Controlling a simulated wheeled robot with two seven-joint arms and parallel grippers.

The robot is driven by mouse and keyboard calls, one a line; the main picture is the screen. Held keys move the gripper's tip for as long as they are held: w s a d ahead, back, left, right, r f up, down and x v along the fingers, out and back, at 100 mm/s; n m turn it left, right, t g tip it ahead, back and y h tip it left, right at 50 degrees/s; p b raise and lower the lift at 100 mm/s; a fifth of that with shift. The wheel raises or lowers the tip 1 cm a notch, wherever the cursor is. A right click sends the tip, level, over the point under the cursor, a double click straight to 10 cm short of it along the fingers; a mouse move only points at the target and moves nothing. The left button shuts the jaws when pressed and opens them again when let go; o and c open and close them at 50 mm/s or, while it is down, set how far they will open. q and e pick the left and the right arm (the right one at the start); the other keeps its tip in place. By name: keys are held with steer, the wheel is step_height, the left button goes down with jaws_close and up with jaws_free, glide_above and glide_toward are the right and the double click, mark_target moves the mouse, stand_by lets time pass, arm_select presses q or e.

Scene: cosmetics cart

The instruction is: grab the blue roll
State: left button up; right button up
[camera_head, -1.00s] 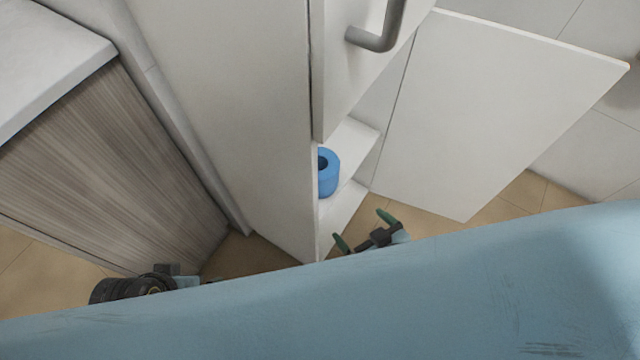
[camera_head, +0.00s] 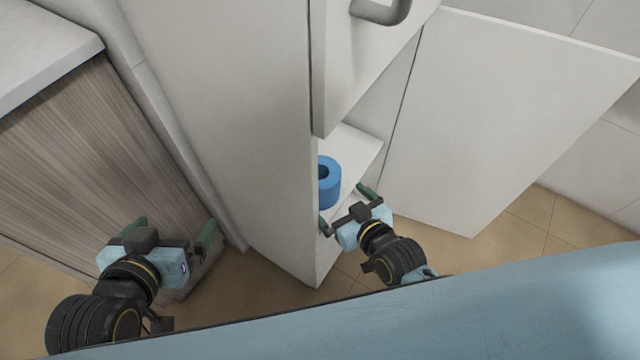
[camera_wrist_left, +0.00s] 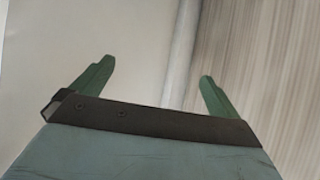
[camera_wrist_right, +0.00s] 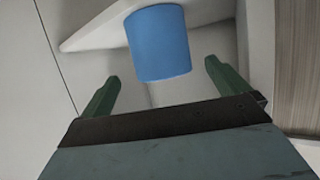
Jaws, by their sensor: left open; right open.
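The blue roll (camera_head: 329,184) stands upright on a white shelf (camera_head: 352,150) inside the open lower part of a tall white cabinet. Its left side is hidden by the cabinet wall in the head view. My right gripper (camera_head: 343,207) is open and empty at the cabinet opening, just in front of the roll. In the right wrist view the roll (camera_wrist_right: 158,43) shows between and beyond the open fingers (camera_wrist_right: 158,86), apart from them. My left gripper (camera_head: 173,230) is open and empty, low on the left; its open fingers (camera_wrist_left: 152,84) also show in the left wrist view.
The lower cabinet door (camera_head: 500,120) stands open to the right. The upper door with a grey handle (camera_head: 383,10) is above the opening. The cabinet's side wall (camera_head: 235,120) separates my grippers. A wood-grain counter unit (camera_head: 90,160) stands at the left.

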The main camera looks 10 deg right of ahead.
mark_target(331, 188)
steer(key=w, duration=0.1)
steer(key=w+a+b, duration=0.1)
steer(key=w, duration=0.1)
steer(key=shift+w+f, duration=0.1)
steer(key=shift+w+a+b, duration=0.2)
steer(key=shift+w+b, duration=0.1)
steer(key=shift+w, duration=0.2)
steer(key=b+x, duration=0.2)
steer(key=x, duration=0.2)
steer(key=shift+w+a+f+b, duration=0.1)
steer(key=shift+w+a+b, duration=0.05)
steer(key=shift+w+b, duration=0.2)
steer(key=shift+w, duration=0.2)
arm_select(q)
steer(key=d+r+t+h, duration=0.1)
steer(key=r+t+h, duration=0.1)
steer(key=r+t, duration=0.3)
steer(key=w+d+r+t+h, duration=0.1)
steer(key=d+r+t+h, duration=0.1)
steer(key=r+t, duration=0.4)
step_height(331, 188, up, 5)
steer(key=shift+w+d+r+t, duration=0.2)
steer(key=shift+w+d+t, duration=0.05)
steer(key=shift+t, duration=0.05)
arm_select(e)
steer(key=shift+c, duration=0.4)
steer(key=c, duration=0.8)
arm_select(q)
steer(key=shift+w+f, duration=0.1)
